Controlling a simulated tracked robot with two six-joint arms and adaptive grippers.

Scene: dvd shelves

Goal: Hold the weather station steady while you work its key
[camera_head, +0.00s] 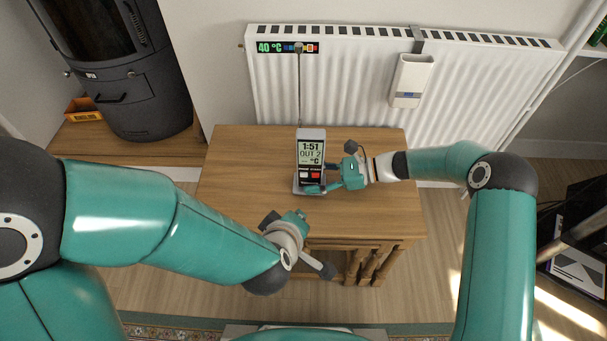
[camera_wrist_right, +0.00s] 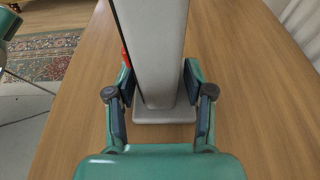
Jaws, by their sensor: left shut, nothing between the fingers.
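The weather station (camera_head: 311,150) stands upright on the wooden cabinet. Its screen shows a time, "OUT" and "°C". Below the screen are a red key (camera_head: 315,175) and a paler key beside it. My right gripper (camera_head: 328,178) reaches in from the right with one finger in front of the station and one behind. In the right wrist view the fingers (camera_wrist_right: 160,85) flank the station's grey side (camera_wrist_right: 160,40) just above its base and appear to touch both faces. My left gripper (camera_head: 303,217) is shut and empty, in front of the station and apart from it.
The cabinet top (camera_head: 235,180) is clear on both sides of the station. A white radiator (camera_head: 350,85) stands behind, with a strip display (camera_head: 288,47) reading 40 °C and a white box (camera_head: 411,82) on it. A dark stove (camera_head: 130,70) stands at the left.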

